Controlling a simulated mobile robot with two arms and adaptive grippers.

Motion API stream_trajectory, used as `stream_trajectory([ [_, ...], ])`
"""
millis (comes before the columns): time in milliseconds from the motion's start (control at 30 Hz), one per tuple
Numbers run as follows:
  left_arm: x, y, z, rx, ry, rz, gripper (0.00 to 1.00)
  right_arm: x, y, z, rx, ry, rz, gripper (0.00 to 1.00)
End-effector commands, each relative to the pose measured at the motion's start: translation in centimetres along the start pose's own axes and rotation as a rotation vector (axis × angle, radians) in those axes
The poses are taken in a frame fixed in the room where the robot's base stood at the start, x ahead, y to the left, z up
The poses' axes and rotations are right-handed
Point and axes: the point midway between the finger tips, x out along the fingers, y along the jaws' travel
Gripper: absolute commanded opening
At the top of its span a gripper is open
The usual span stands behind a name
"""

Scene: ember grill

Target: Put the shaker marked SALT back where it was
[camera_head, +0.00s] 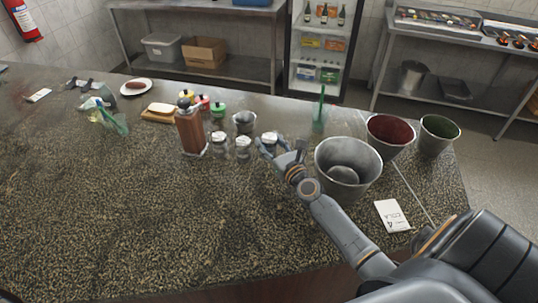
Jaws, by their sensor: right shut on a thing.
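My right gripper (268,147) is shut on a small shaker with a pale metal top (269,137). The marking on this shaker is too small to read. Two similar shakers stand just left of it on the speckled counter: one shaker (243,147) is close by, and another shaker (219,142) is farther left. I cannot read which of them is marked SALT. The gripper hides the lower part of the held shaker, so I cannot tell whether it touches the counter. My left gripper is not in view.
A large metal bucket (347,165) is right of my gripper. A white card (392,215) lies nearby. The front left counter (110,220) is clear.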

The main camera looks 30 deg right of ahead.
Motion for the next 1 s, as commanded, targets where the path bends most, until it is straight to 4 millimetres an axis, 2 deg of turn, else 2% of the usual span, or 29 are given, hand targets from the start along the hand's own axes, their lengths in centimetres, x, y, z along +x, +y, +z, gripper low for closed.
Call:
stream_trajectory([
  [100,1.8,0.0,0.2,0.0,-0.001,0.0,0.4,0.8,-0.2,-1.8,-0.003,0.001,0.0,0.22],
  [267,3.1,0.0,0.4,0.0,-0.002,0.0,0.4,0.7,-0.2,-3.6,-0.005,0.001,0.001,0.22],
  [733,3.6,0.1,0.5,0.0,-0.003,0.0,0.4,0.6,-0.2,-4.2,0.0,-0.001,-0.001,0.22],
  [767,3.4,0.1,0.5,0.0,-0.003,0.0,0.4,0.6,-0.2,-4.1,0.0,0.0,0.0,0.51],
  [833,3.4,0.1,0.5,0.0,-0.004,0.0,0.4,0.6,-0.1,-4.0,0.0,0.001,0.0,0.65],
  [1000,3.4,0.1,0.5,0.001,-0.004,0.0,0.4,0.6,-0.1,-4.0,0.0,0.001,0.0,0.68],
])
